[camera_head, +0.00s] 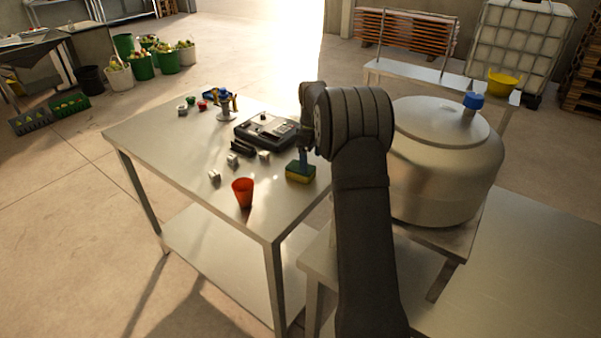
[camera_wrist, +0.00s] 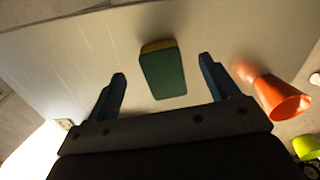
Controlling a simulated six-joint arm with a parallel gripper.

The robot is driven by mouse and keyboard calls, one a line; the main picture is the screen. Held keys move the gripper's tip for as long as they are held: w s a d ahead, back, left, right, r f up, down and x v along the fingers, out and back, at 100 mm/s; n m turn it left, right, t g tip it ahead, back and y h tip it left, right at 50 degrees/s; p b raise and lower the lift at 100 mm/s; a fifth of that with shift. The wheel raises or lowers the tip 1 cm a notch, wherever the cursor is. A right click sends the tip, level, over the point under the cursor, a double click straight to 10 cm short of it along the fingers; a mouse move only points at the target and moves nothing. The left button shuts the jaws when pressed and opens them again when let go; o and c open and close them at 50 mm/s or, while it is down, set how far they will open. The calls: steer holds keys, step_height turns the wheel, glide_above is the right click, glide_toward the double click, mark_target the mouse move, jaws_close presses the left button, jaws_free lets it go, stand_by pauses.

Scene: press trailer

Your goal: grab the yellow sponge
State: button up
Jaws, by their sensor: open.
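The yellow sponge has a dark green top and a yellow edge, and lies on the steel table near its right edge. In the head view the sponge (camera_head: 300,174) sits just below my gripper (camera_head: 304,162). In the wrist view the sponge (camera_wrist: 163,72) lies between and ahead of the two blue-grey fingers of my gripper (camera_wrist: 163,75). The fingers are spread wide, with clear space on both sides of the sponge, and hold nothing. In the head view my arm hides part of the table's right side.
An orange cup (camera_head: 243,192) stands left of the sponge, and right of my gripper in the wrist view (camera_wrist: 282,98). Small white blocks (camera_head: 232,160) and a black device (camera_head: 266,130) lie beyond. A large steel tank (camera_head: 445,165) stands to the right.

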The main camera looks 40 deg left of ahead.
mark_target(311, 171)
steer(key=shift+w+d+f, duration=0.1)
steer(key=shift+f, duration=3.05)
steer(key=c, duration=1)
